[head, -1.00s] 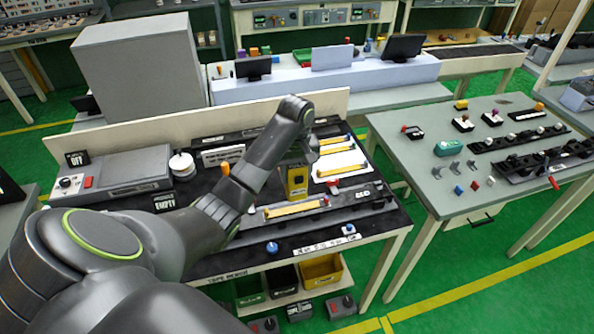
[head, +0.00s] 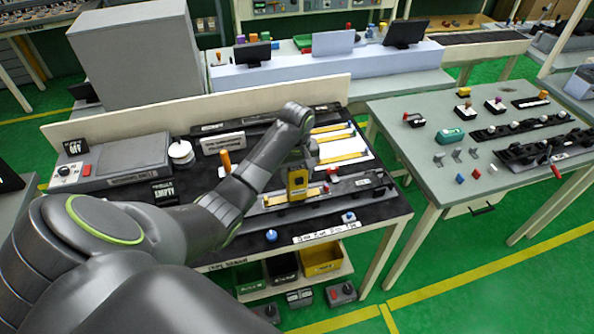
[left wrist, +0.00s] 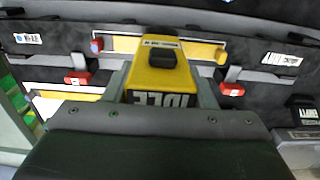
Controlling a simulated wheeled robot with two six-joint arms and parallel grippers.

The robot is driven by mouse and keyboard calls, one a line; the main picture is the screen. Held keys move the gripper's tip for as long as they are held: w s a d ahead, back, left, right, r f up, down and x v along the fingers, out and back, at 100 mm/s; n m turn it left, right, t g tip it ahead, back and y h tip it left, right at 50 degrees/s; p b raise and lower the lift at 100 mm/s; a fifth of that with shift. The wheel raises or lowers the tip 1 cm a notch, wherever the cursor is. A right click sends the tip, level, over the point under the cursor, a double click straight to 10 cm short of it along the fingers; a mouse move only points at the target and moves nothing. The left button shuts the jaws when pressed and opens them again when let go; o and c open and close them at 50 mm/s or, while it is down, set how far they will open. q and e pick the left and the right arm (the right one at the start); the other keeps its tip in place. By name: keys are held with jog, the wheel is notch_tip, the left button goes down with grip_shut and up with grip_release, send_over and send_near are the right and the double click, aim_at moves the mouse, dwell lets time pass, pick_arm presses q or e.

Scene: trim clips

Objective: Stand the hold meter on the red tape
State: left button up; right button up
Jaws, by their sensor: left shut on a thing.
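The hold meter (head: 298,184) is a small yellow box with a black button on top. It is upright in my left gripper (head: 299,170), over the yellow strip of the front fixture on the black bench top. I cannot tell whether it touches anything below. In the left wrist view the meter (left wrist: 160,72) sits between both fingers (left wrist: 160,90), with the word IDLE on its near face. I cannot make out any red tape; only red clamps (left wrist: 232,89) show beside the strips. My right gripper is out of view.
Yellow strips on white sheets (head: 340,146) lie behind the meter. A blue knob (head: 271,235) and a label strip (head: 318,235) are near the front edge. A grey control box (head: 125,160) stands at the left. A grey table (head: 440,190) with several parts is at the right.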

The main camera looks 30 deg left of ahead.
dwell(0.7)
pick_arm(q)
jog(key=o, duration=1)
jog(key=shift+c, duration=0.2)
